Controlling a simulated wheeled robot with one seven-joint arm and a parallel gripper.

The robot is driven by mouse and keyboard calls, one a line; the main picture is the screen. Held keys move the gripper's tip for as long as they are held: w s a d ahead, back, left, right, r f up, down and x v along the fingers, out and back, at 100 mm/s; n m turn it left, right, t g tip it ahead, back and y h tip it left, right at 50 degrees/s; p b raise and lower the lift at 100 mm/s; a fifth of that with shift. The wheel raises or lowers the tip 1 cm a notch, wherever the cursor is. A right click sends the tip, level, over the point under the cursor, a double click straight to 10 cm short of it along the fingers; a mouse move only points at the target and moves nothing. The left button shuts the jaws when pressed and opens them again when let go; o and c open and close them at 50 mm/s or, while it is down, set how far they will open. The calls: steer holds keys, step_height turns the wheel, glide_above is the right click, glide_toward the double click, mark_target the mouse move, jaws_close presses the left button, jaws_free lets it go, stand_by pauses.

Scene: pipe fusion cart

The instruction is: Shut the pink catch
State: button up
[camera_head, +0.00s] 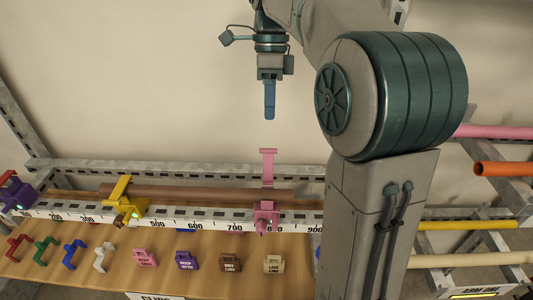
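The pink catch (267,218) sits on the white numbered rail, a little left of the 800 mark. Its upper arm (268,165) stands up above the brown pipe (200,193), with a flat top, so the catch looks open. My gripper (269,112) hangs above the catch, fingers pointing down, apart from it. Its blue fingers overlap in this view, so I cannot tell whether they are open or shut. Nothing shows between or below them.
A yellow catch (125,198) and a purple catch (15,195) sit further left on the rail (180,216). Coloured clips and small tags, such as a purple tag (187,261), are on the wooden board in front. Pipes lie on a rack at right.

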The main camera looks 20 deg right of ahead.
mark_target(269, 151)
steer(key=b+x, duration=0.1)
steer(key=x, duration=1.2)
steer(key=shift+s+a+f, duration=0.15)
steer(key=shift+s+f, duration=0.05)
jaws_close()
